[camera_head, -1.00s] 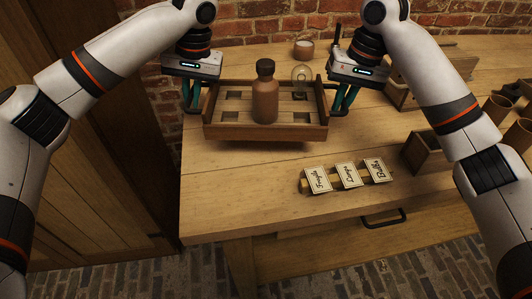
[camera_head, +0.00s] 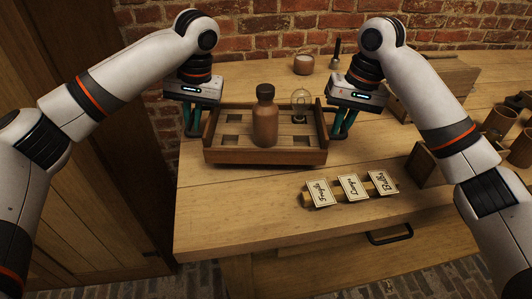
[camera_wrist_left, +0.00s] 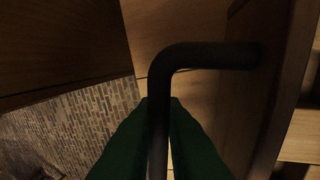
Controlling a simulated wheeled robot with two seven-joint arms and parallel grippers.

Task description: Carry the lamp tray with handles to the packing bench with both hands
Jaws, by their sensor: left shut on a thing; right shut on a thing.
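The wooden lamp tray (camera_head: 265,157) is at the left part of the wooden bench (camera_head: 215,210) in the head view. It holds a brown bottle (camera_head: 265,120) and a clear glass bulb (camera_head: 300,102), both upright. Square recesses show in its floor. My left gripper (camera_head: 192,132) is shut on the tray's left handle; the left wrist view shows the dark bent handle (camera_wrist_left: 160,110) between the green fingers. My right gripper (camera_head: 342,132) is at the tray's right end, shut on the right handle, which is mostly hidden. I cannot tell whether the tray touches the bench.
A strip with cards (camera_head: 351,187) lies in front of the tray. Wooden boxes (camera_head: 424,165) and brown cups (camera_head: 499,122) stand at the right. A small jar (camera_head: 303,63) is behind. A brick wall closes the back; a wooden cabinet (camera_head: 90,150) stands left.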

